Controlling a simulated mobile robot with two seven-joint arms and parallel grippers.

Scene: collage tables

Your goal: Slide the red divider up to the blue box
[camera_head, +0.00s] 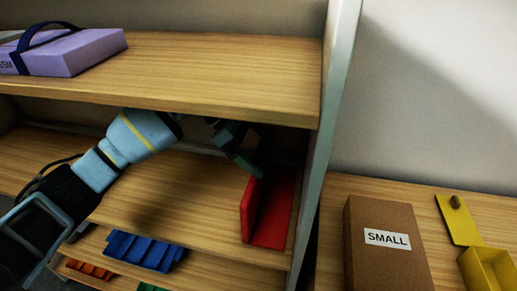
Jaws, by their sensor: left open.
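The red divider (270,213) stands upright on the middle wooden shelf, close to the shelf unit's right side panel. My left gripper (246,158) reaches in from the left under the upper shelf. It is open, in shadow, just above and beside the divider's upper left end; I cannot tell whether it touches. A blue bin-like box (140,250) with a ribbed front shows lower down, left of the divider, on a lower level. No other blue box shows. My right gripper is not in view.
The upper shelf (210,65) is low over my left arm and carries a purple box (75,50) with a dark strap. Orange bins (88,269) sit at lower left. At right, a table holds a brown box marked SMALL (385,245) and a yellow box (488,268).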

